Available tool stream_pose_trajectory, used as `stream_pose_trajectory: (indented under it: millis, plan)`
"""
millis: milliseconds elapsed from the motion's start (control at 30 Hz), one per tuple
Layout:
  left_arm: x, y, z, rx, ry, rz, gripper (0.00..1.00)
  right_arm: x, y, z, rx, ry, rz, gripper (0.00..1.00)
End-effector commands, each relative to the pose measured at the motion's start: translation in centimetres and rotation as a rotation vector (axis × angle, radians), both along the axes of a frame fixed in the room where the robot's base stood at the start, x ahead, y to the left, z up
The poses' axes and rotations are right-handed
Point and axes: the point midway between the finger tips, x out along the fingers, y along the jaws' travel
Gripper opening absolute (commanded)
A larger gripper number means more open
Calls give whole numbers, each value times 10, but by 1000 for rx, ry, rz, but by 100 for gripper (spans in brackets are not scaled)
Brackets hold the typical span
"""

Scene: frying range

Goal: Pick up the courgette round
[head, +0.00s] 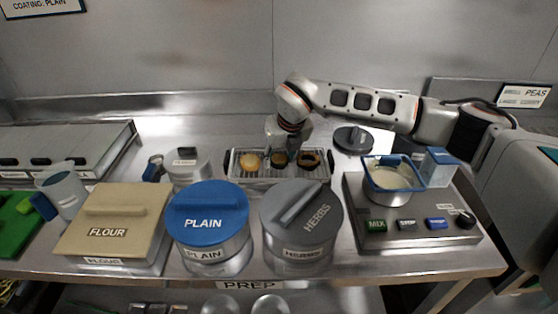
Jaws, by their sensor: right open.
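A small wire-sided tray (238,177) stands at the middle of the counter with three pieces in a row. The middle piece, dark green with a yellowish part, looks like the courgette round (279,160); my gripper partly covers it. To its left lies a golden-yellow round (250,161). To its right lies a dark-edged brownish piece (309,160). My right gripper (283,149) reaches in from the right and points down over the middle of the tray, open, with its fingers close to the middle piece. Whether it touches the piece I cannot tell. My left gripper is out of view.
A blue PLAIN tub (207,208), a grey HERBS tub (302,211) and a FLOUR box (113,220) stand in front. A mixer base (408,242) with a blue-rimmed pot (392,186) is right. A dark round lid (353,139) lies behind. A metal pot (188,171) stands left of the tray.

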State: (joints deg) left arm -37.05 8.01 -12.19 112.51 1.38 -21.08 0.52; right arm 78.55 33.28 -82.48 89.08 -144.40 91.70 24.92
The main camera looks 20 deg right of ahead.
Motion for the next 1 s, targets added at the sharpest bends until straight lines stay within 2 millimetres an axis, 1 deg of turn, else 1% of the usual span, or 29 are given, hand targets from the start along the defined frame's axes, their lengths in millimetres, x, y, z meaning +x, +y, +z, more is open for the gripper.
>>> stream_pose_trajectory:
  millis: [133,167,200,233,567,667,833,933,1000]
  plan:
    - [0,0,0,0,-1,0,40,0,0,0,0,0,0,44]
    - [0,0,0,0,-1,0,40,0,0,0,0,0,0,39]
    - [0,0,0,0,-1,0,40,0,0,0,0,0,0,28]
    - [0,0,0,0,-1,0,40,0,0,0,0,0,0,23]
    - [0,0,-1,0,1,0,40,0,0,1,0,-1,0,23]
    - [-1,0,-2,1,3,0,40,0,0,4,0,-2,0,23]
    - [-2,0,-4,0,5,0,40,1,0,18,1,-3,-1,23]
    - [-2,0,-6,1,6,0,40,1,0,34,1,-4,-2,23]
    - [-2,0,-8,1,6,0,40,2,0,49,0,-6,-1,23]
